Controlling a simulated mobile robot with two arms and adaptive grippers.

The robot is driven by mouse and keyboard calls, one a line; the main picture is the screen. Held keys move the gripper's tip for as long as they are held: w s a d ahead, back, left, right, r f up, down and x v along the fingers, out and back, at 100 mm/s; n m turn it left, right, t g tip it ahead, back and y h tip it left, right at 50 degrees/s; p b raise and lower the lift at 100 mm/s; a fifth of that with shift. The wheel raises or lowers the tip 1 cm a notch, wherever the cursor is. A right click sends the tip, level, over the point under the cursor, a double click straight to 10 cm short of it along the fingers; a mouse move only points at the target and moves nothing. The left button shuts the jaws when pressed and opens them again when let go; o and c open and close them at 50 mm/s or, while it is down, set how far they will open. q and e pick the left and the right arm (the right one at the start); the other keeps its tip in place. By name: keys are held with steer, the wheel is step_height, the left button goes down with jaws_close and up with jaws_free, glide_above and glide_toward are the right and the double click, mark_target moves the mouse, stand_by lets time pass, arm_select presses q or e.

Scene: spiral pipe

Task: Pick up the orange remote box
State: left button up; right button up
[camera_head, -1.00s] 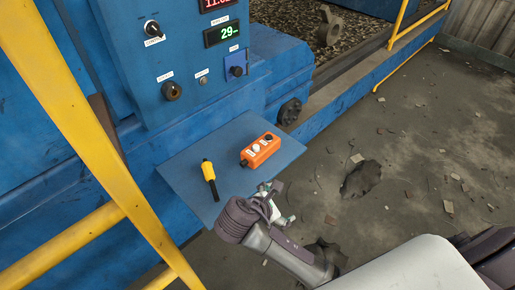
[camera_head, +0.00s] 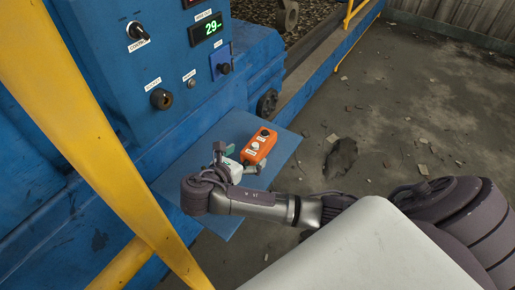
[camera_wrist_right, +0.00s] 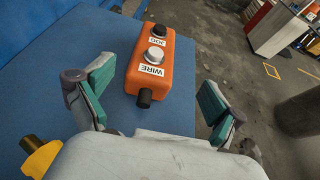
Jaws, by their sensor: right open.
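The orange remote box (camera_head: 259,146) lies on the blue shelf (camera_head: 228,226) below the control panel. It has a black knob and a light button on top, and it also shows in the right wrist view (camera_wrist_right: 152,62), with "WIRE" and "JOG" labels and a black stub at its near end. My right gripper (camera_head: 234,163) is at the near end of the box in the head view. In the wrist view its green-padded fingers (camera_wrist_right: 158,88) are spread wide, with the near part of the box between them and gaps at both sides. My left gripper is not in view.
A yellow tool (camera_wrist_right: 40,157) lies at the lower left of the wrist view, near the left finger. The blue control panel (camera_head: 180,60) rises behind the shelf. Yellow railings (camera_head: 85,120) stand at the left. The floor right of the shelf has rubble and a hole (camera_head: 341,157).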

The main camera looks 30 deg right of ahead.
mark_target(253, 147)
steer(key=shift+x, duration=0.9)
steer(key=shift+w+d+f+p, duration=0.15)
steer(key=shift+w+d+p, duration=0.1)
steer(key=shift+p, duration=0.05)
steer(key=shift+w+d, duration=0.25)
steer(key=shift+d, duration=0.05)
steer(key=p+x, duration=0.1)
steer(key=x, duration=0.2)
steer(key=shift+w+d, duration=0.25)
steer(key=shift+d, duration=0.05)
steer(key=shift+w+d+f, duration=0.25)
steer(key=shift+d+f, duration=0.05)
steer(key=shift+d, duration=0.1)
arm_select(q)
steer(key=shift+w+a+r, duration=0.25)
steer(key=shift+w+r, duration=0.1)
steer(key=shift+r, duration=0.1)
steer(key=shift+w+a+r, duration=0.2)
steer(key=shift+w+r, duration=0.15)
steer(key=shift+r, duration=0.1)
arm_select(e)
steer(key=shift+a, duration=0.1)
steer(key=c, duration=0.5)
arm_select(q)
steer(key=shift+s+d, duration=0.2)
arm_select(e)
steer(key=c, duration=1)
